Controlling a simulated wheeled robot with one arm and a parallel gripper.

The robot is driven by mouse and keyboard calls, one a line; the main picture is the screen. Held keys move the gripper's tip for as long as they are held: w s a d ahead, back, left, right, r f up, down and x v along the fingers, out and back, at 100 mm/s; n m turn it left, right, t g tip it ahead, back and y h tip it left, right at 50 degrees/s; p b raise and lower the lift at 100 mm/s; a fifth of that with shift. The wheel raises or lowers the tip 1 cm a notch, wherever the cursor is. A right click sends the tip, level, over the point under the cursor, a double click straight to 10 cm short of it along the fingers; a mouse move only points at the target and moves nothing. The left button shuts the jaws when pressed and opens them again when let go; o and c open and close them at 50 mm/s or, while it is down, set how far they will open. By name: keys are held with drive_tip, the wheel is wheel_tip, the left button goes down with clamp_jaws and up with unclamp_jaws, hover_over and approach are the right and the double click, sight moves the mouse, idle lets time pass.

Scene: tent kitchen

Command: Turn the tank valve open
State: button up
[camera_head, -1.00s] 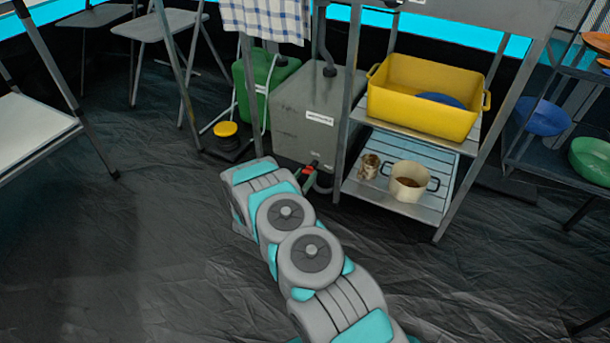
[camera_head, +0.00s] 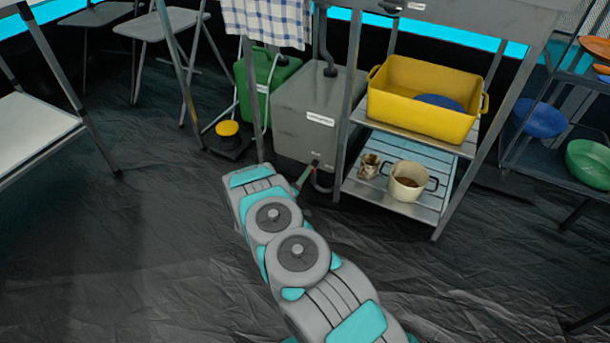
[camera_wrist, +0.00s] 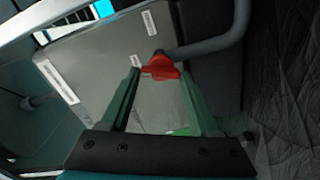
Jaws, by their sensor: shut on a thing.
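The tank is a grey box (camera_head: 305,118) with a white label, standing under the counter frame; it fills much of the wrist view (camera_wrist: 95,65). Its red valve handle (camera_wrist: 160,67) shows in the wrist view, at the inner end of a grey pipe. My gripper (camera_wrist: 160,74) has its two green fingers on either side of the red handle, with the tips closed against it. In the head view my gripper (camera_head: 304,178) is low at the tank's front, partly behind my arm. The red handle cannot be made out there.
A steel rack to the right holds a yellow tub (camera_head: 420,112) and, below, a cream pot (camera_head: 407,187) and a small can (camera_head: 369,166). A rack leg stands close to the tank. A green jerrycan (camera_head: 268,88) and yellow-topped pedal (camera_head: 228,130) are to the left. The foreground floor is clear.

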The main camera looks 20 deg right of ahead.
drive_tip(key=shift+f+n, duration=0.15)
drive_tip(key=shift+n, duration=2.15)
drive_tip(key=o, duration=1.4)
drive_tip(key=shift+c, duration=0.2)
drive_tip(key=shift+a, duration=0.1)
drive_tip(key=v, duration=0.7)
drive_tip(key=shift+s+a+p, duration=0.2)
drive_tip(key=shift+a+p, duration=0.05)
drive_tip(key=shift+p, duration=0.05)
